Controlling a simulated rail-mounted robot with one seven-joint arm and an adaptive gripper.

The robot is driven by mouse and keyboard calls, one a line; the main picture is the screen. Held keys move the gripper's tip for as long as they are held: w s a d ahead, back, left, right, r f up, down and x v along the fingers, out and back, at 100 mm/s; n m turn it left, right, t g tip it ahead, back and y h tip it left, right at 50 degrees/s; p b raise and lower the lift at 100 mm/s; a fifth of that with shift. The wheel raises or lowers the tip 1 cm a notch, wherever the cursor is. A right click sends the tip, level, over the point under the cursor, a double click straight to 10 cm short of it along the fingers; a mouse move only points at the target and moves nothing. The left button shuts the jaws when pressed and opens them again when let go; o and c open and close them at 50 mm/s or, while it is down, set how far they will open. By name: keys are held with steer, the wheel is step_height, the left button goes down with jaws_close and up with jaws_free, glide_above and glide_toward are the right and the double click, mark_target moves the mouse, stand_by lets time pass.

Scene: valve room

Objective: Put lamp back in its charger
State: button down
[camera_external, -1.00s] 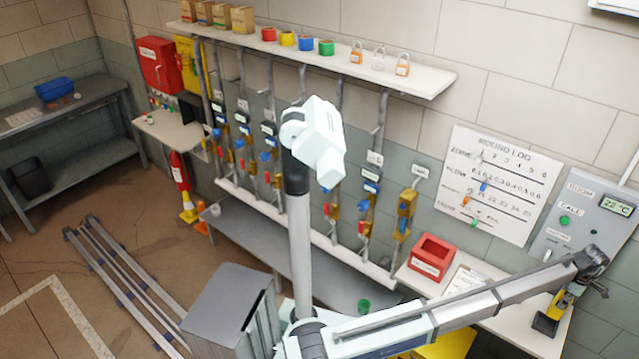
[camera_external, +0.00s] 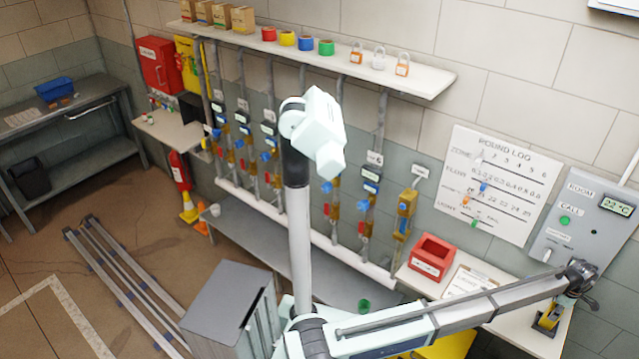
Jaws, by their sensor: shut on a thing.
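The yellow and black lamp (camera_external: 555,303) is at the right end of the white table, below my gripper (camera_external: 569,294). My gripper is shut on the lamp, though its fingers are small and partly hidden by my wrist. The dark charger (camera_external: 543,325) with yellow parts stands on the table directly under the lamp. The lamp's lower end overlaps the charger in the picture. I cannot tell whether it is seated in it or just above it.
A red open box (camera_external: 432,258) and a clipboard (camera_external: 466,283) lie on the table to the left. The grey room-call panel (camera_external: 585,222) is on the wall close behind my gripper. A yellow object (camera_external: 447,346) stands under my forearm.

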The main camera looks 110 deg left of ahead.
steer(key=c, duration=0.7)
jaws_free()
steer(key=shift+f, duration=0.1)
steer(key=shift+o, duration=0.2)
step_height(320, 180, up, 12)
steer(key=b, duration=0.4)
